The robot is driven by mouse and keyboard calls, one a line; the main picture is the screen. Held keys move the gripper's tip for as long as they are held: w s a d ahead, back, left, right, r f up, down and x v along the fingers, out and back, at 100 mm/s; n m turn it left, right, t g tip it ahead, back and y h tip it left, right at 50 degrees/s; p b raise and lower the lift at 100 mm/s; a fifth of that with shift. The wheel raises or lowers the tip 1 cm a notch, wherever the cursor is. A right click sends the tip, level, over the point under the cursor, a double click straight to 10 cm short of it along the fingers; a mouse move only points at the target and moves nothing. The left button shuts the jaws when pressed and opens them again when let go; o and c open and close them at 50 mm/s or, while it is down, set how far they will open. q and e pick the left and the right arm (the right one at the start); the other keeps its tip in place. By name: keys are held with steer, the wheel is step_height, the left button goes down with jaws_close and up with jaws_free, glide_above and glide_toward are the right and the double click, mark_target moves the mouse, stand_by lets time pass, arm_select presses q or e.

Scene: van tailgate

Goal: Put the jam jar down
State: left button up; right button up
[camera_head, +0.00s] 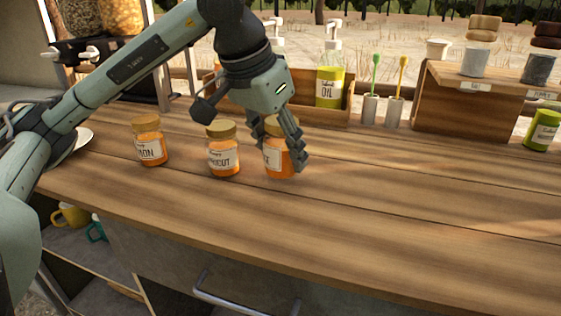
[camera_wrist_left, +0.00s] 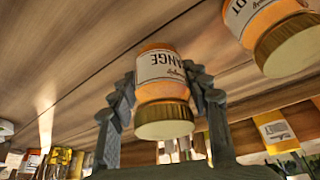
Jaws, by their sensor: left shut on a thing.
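My left gripper (camera_head: 279,150) is shut on an orange jam jar (camera_head: 275,163) with a gold lid. In the left wrist view the fingers (camera_wrist_left: 162,84) lie on both sides of this jar (camera_wrist_left: 160,66), whose label reads "ANGE" as far as it shows. The jar is upright, its base on or very close to the wooden counter (camera_head: 350,215); I cannot tell whether it touches. Just left of it stands the apricot jar (camera_head: 223,158), apart from it. Further left stands another orange jar (camera_head: 149,148), its label ending in "ON". My right gripper is not in view.
A wooden shelf box (camera_head: 450,105) and a green tin (camera_head: 542,130) are at right.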

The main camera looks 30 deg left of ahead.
arm_select(q)
steer(key=shift+f, duration=1.4)
steer(key=o, duration=1.4)
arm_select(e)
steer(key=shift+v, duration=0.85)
arm_select(q)
steer(key=shift+r, duration=0.1)
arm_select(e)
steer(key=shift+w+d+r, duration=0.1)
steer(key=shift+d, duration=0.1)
